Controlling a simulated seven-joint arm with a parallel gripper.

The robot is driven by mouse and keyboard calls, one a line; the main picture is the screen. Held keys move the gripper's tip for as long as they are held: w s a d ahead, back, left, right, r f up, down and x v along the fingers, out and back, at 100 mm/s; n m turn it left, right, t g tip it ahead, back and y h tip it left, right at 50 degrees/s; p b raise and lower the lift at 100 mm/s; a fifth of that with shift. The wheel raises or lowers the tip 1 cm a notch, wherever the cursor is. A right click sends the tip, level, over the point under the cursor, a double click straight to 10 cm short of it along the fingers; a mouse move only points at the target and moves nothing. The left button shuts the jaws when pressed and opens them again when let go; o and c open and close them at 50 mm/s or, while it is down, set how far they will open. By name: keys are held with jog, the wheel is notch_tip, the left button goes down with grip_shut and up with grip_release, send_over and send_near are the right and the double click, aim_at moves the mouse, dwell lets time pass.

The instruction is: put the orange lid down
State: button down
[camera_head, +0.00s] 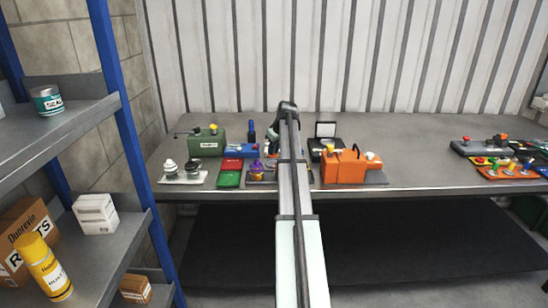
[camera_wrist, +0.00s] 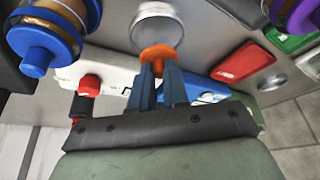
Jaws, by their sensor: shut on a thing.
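My gripper (camera_wrist: 158,72) is shut on the small orange lid (camera_wrist: 157,53), which sits between the two blue-grey fingertips in the wrist view. A round, pale metal dish or opening (camera_wrist: 156,24) lies just beyond the lid in that picture. I cannot tell whether the lid touches it. In the head view my own arm runs over the middle of the bench (camera_head: 430,150) and hides the gripper and the lid.
A red tray (camera_wrist: 243,62) and a green tray (camera_wrist: 284,41) lie beside the gripper. A white-and-blue item with a red knob (camera_wrist: 90,83) is close. The bench farther right has clear room.

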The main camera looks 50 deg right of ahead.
aim_at(274, 156)
jog(key=shift+f, duration=1.8)
jog(key=shift+f, duration=0.15)
jog(key=c, duration=1.1)
grip_release()
jog(key=v, duration=1.2)
